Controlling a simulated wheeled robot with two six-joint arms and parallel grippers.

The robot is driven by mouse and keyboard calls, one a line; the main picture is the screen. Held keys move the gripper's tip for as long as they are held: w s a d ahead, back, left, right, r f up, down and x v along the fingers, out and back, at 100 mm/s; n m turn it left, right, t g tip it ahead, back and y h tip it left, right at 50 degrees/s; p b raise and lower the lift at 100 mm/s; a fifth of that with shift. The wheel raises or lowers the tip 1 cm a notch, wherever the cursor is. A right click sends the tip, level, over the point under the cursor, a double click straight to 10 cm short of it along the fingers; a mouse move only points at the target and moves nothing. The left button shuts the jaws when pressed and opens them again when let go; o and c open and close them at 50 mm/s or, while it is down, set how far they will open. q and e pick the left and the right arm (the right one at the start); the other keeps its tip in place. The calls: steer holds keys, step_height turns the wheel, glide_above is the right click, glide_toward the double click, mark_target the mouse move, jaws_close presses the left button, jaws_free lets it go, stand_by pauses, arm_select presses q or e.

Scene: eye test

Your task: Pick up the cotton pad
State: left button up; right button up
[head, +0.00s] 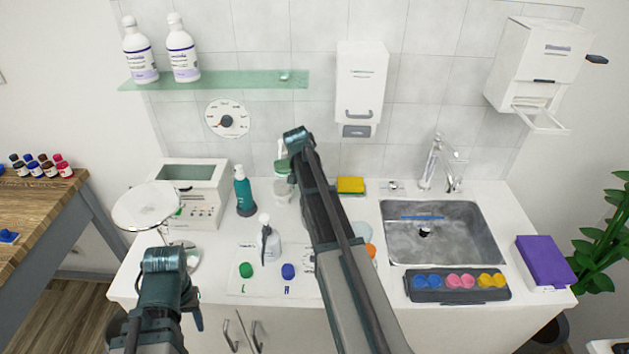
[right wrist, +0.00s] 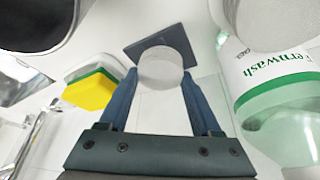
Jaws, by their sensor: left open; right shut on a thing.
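In the right wrist view, my right gripper (right wrist: 161,76) is shut on a round, pale disc, the cotton pad (right wrist: 161,64), held between its two blue fingertips. A dark flat square shows behind the pad. In the head view my right arm reaches across the counter toward the back wall, and its fingers and the pad cannot be made out there. My left gripper (head: 190,314) is open at the lower left, near the counter's front edge, mostly hidden by its own arm.
A yellow-green sponge (right wrist: 90,92) and a green-labelled bottle (right wrist: 285,100) flank the right gripper. A teal pump bottle (head: 243,192), a round mirror (head: 148,206) and a white device (head: 200,205) stand at left. A sink (head: 445,240), paint tray (head: 458,286) and purple box (head: 545,262) are right.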

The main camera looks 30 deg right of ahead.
step_height(320, 180, up, 11)
steer(key=p, duration=1)
steer(key=s+a, duration=0.5)
steer(key=s, duration=0.3)
steer(key=s+a, duration=0.5)
steer(key=s, duration=0.3)
steer(key=shift+s+a, duration=0.15)
steer(key=shift+s, duration=0.25)
steer(key=o, duration=0.8)
steer(key=shift+f, duration=0.1)
steer(key=c, duration=0.6)
steer(key=shift+o, duration=0.2)
steer(key=shift+s+a+f, duration=0.1)
steer(key=shift+f, duration=0.3)
